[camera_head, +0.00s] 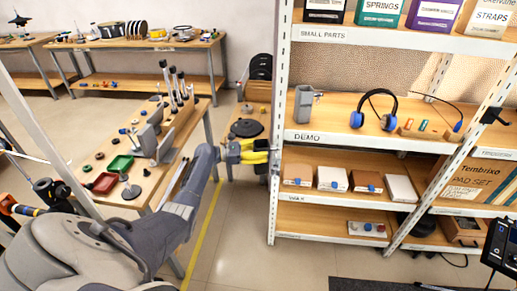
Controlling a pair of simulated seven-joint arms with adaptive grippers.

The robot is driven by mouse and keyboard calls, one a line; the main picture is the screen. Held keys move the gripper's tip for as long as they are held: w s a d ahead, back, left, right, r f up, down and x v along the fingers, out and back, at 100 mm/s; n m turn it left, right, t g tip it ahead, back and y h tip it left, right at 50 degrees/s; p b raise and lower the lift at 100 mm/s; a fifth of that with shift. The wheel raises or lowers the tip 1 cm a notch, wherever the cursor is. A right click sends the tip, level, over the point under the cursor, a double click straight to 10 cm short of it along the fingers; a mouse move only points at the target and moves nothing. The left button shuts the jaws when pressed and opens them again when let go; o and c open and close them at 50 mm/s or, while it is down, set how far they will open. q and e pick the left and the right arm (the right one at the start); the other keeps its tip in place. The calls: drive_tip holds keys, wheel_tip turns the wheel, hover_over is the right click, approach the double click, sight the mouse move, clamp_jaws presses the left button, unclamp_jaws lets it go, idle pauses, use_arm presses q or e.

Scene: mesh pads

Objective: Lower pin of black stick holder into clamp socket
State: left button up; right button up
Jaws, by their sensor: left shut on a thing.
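My left gripper (266,151), with yellow fingers, reaches in from the left to the front left upright (280,120) of the white shelf rack. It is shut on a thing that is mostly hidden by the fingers. A small greyish fitting (275,160) shows on the upright just beyond the fingertips; I cannot tell whether it is the clamp socket. The black stick holder and its pin cannot be made out clearly. I cannot tell whether the held thing touches the fitting. My right gripper is not in view.
The rack's DEMO shelf (350,140) holds a grey box-shaped holder (304,104) and headphones (375,112). Small boxes (333,179) stand below. A workbench (150,185) with trays and tools is at the left. A black disc (246,128) lies behind my gripper.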

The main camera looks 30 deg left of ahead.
sight(263, 167)
use_arm(q)
drive_tip(key=shift+d+r, duration=0.1)
drive_tip(key=shift+d, duration=0.15)
idle(0.4)
drive_tip(key=shift+f, duration=3.65)
drive_tip(key=shift+a+f, duration=0.25)
drive_tip(key=shift+f, duration=0.15)
drive_tip(key=shift+s+d+f, duration=0.1)
drive_tip(key=shift+f, duration=0.35)
drive_tip(key=shift+d, duration=0.1)
drive_tip(key=o, duration=1.4)
drive_tip(key=shift+f, duration=0.1)
drive_tip(key=v, duration=0.7)
drive_tip(key=shift+a, duration=0.25)
